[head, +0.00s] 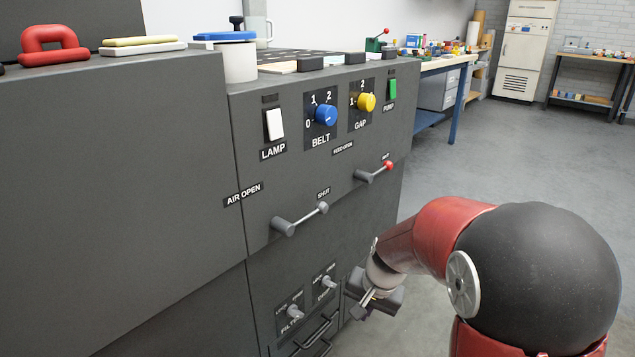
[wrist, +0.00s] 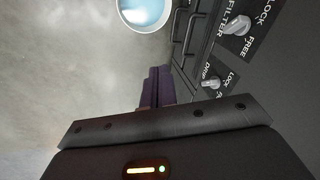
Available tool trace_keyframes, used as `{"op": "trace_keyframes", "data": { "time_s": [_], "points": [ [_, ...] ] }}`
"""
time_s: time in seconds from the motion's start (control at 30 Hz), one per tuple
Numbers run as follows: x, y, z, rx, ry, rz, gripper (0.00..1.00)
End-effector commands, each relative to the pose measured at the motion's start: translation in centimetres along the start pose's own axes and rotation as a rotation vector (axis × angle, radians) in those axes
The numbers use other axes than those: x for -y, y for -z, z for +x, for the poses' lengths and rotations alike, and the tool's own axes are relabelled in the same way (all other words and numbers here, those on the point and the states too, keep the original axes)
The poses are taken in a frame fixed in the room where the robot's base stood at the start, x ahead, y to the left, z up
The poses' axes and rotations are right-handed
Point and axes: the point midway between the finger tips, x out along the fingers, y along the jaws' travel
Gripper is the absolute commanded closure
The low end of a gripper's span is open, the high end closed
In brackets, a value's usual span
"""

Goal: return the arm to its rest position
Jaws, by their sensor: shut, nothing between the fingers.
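My gripper (head: 362,306) hangs low in the head view, in front of the lower right part of the grey machine (head: 120,190). My red and black arm reaches to it from the right. In the wrist view the fingertips (wrist: 155,88) are together with nothing held. The FILTER latch (wrist: 237,26) and the DRIP latch (wrist: 210,84) are to the right of the fingers there. From these views I cannot tell whether the gripper touches the machine front.
Two levers, one grey-tipped (head: 303,218) and one red-tipped (head: 376,171), stick out of the machine front. Black bar handles (wrist: 185,45) are near the fingers. A round container with blue contents (wrist: 146,10) stands on the floor. Open floor (head: 500,150) lies to the right.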

Motion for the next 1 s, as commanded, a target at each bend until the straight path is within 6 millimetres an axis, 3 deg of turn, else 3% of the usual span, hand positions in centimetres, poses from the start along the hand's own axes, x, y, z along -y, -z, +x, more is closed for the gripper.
{"op": "trace_keyframes", "data": {
  "time_s": [0.03, 0.2, 0.43, 0.6, 0.7, 1.0],
  "points": [
    [-0.2, -0.8, -3.1, -0.025, 0.016, -0.030, 1.00],
    [-1.8, -4.2, -10.7, -0.097, 0.028, -0.149, 1.00],
    [-5.0, -9.9, -18.1, -0.211, -0.007, -0.298, 1.00],
    [-7.2, -13.4, -21.0, -0.282, -0.057, -0.378, 1.00],
    [-8.0, -14.7, -21.7, -0.306, -0.080, -0.406, 1.00],
    [-8.6, -15.5, -22.1, -0.320, -0.097, -0.421, 1.00]
  ]
}}
